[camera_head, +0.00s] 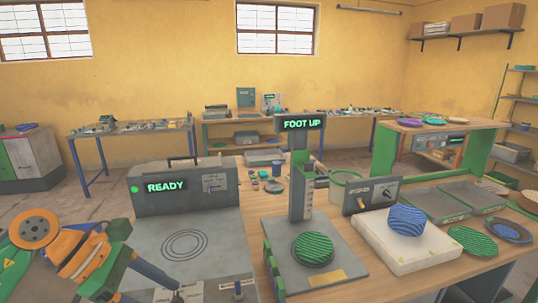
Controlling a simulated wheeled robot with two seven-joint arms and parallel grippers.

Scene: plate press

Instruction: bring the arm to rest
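My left arm comes in at the lower left, with orange, green and dark parts. Its gripper (160,293) is low in the picture, over the front edge of the grey plate in front of the READY machine (185,190). Two dark fingers look spread apart with nothing seen between them; the lower one is cut off by the picture's bottom edge. My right arm and gripper are not in view.
A blue ribbed bowl (407,220) sits on a white block (390,250). A green plate (472,240) and grey trays (437,205) lie at right.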

